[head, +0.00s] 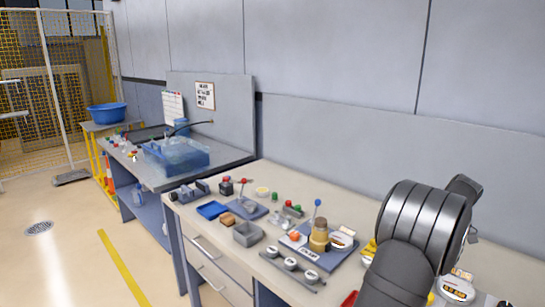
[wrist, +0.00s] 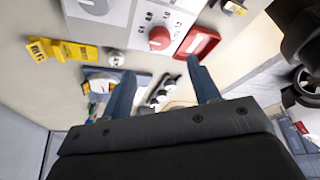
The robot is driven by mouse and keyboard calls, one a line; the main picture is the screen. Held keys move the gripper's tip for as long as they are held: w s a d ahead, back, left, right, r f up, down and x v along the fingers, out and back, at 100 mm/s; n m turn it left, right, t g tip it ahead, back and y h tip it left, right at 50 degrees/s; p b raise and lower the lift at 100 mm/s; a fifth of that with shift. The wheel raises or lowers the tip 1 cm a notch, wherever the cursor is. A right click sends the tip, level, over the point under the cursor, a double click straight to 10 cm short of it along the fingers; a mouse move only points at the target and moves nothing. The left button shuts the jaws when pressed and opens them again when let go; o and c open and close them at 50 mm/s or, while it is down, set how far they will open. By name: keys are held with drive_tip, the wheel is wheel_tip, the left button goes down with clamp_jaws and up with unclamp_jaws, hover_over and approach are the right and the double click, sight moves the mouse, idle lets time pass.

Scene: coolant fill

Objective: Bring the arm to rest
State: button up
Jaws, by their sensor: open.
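My gripper (wrist: 160,67) shows in the wrist view with its two dark blue fingers spread apart. It is open, and nothing is held between the fingers. Beyond the fingertips are a red knob (wrist: 160,38) on a pale panel and a red tray (wrist: 198,43). The fingers look apart from both. In the head view my dark arm stands at the right, over the near bench (head: 265,172). It hides part of the bench's right end, and I cannot make out my fingers there.
A brass-coloured cylinder (head: 319,236), a blue-knobbed lever (head: 317,203), a grey box (head: 247,234) and a row of round pieces (head: 290,264) crowd the near bench. A blue tank (head: 178,156) stands on the far bench. A yellow tag (wrist: 75,51) shows in the wrist view.

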drive_tip(key=x, duration=0.9)
drive_tip(key=shift+a+f, duration=0.15)
drive_tip(key=shift+f, duration=0.2)
drive_tip(key=shift+r, duration=0.1)
drive_tip(key=v, duration=1.7)
drive_tip(key=x, duration=1.7)
drive_tip(key=m, duration=0.2)
drive_tip(key=m+t, duration=0.1)
drive_tip(key=m, duration=0.1)
drive_tip(key=shift+s+t, duration=0.1)
drive_tip(key=shift+t, duration=0.2)
drive_tip(key=m+h, duration=0.1)
drive_tip(key=m, duration=0.1)
drive_tip(key=m+t, duration=0.1)
drive_tip(key=m, duration=0.2)
drive_tip(key=shift+a+h, duration=0.15)
drive_tip(key=shift+h, duration=0.25)
drive_tip(key=m+h, duration=0.1)
drive_tip(key=m, duration=0.1)
drive_tip(key=m+t, duration=0.1)
drive_tip(key=m, duration=0.1)
drive_tip(key=shift+s+a+m+h, duration=0.1)
drive_tip(key=shift+m+h, duration=0.3)
drive_tip(key=shift+a+m+h, duration=0.1)
drive_tip(key=shift+m+h, duration=0.7)
drive_tip(key=shift+m, duration=1.3)
